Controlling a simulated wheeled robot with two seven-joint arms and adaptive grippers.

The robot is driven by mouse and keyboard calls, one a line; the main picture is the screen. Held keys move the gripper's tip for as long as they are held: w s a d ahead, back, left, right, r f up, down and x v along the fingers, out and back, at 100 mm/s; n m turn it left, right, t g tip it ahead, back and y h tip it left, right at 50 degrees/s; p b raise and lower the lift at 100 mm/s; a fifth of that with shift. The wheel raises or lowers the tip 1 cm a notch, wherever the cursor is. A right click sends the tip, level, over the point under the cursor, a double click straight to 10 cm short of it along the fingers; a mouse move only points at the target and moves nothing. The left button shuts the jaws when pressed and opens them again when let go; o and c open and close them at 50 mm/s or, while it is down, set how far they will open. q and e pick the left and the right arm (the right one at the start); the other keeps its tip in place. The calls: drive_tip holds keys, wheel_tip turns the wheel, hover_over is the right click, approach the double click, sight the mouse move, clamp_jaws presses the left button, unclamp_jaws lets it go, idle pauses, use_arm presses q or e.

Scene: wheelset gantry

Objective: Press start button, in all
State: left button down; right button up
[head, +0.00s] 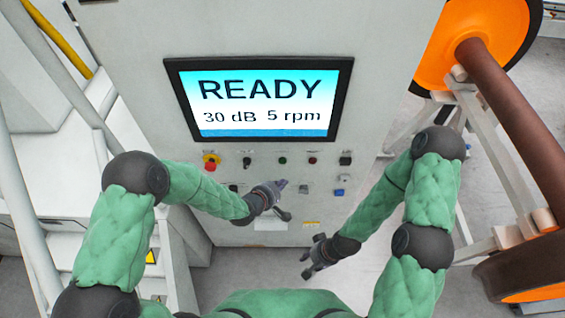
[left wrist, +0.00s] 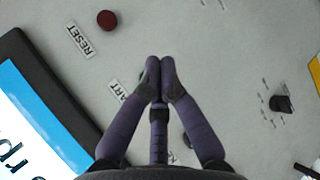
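The control panel (head: 225,140) faces me with a small green button (head: 283,160) in the row under its screen; its label is not readable in the head view. My right gripper (head: 306,258) is low, open and empty, apart from the panel.
The screen (head: 262,100) reads READY, 30 dB, 5 rpm. A red button (left wrist: 107,20) by a RESET label, a red-and-yellow emergency stop (head: 211,161) and black knobs (head: 345,159) are nearby. An orange wheelset (head: 475,45) is at right, stairs at left.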

sight(282, 161)
use_arm(q)
drive_tip(key=w+b, duration=0.1)
drive_tip(key=w, duration=0.4)
drive_tip(key=shift+w+b, duration=0.3)
drive_tip(key=shift+w, duration=0.1)
drive_tip(key=shift+w, duration=0.15)
idle(1.1)
drive_tip(key=shift+w+b, duration=0.25)
drive_tip(key=shift+b, duration=0.05)
drive_tip(key=shift+w, duration=0.4)
idle(1.0)
drive_tip(key=shift+s+r, duration=0.1)
drive_tip(key=shift+s, duration=0.7)
